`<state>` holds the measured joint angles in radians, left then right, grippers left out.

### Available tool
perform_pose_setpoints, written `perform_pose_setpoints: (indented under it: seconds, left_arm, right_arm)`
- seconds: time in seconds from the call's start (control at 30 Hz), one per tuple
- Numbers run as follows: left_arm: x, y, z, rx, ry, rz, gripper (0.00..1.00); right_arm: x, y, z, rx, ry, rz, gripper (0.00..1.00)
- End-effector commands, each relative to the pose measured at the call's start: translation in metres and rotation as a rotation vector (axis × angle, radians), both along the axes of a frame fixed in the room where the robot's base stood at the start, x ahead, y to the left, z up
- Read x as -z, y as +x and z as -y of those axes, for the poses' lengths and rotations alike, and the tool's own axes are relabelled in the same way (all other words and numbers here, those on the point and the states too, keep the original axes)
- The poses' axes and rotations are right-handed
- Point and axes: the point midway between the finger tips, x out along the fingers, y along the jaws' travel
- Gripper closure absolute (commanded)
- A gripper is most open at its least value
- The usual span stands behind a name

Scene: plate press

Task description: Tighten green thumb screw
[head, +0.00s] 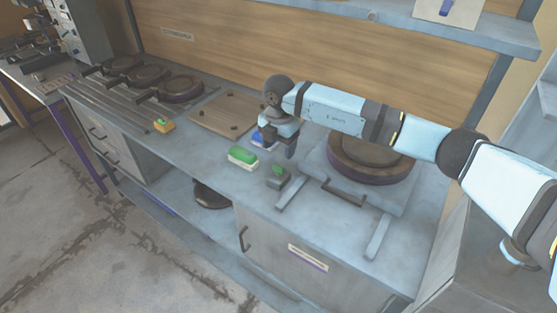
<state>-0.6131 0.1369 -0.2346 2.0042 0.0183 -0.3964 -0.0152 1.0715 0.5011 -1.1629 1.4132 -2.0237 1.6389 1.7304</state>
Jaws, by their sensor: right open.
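A small green knob, apparently the green thumb screw (279,169), sits on top of a dark grey block (277,180) near the counter's front edge. It is just left of the plate press (370,158). My right gripper (279,149) hangs above and behind the knob, fingers down, apart from it. It is open, and I see nothing held in it. The knob's threads are hidden. My left gripper is out of view.
A green-and-white block (242,156) and a blue item (257,139), partly hidden by my gripper, lie left of the knob. A wooden board (226,114), a yellow block (163,126) and several dark round plates (180,87) stand farther left.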

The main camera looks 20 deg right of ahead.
Motion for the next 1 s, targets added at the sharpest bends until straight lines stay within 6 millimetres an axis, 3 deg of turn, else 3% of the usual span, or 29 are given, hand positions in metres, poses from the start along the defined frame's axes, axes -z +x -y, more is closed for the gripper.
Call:
perform_pose_setpoints:
  seconds: [0.1,0.33,1.0]
  left_arm:
    - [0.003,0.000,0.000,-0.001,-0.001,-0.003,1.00]
    - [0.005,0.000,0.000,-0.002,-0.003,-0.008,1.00]
    - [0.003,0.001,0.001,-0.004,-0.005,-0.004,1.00]
  right_arm:
    - [-0.027,0.001,0.000,-0.001,-0.001,0.003,0.34]
    - [-0.061,0.000,0.000,0.000,0.000,0.001,0.34]
    - [-0.069,0.000,0.000,0.000,-0.001,0.000,0.34]
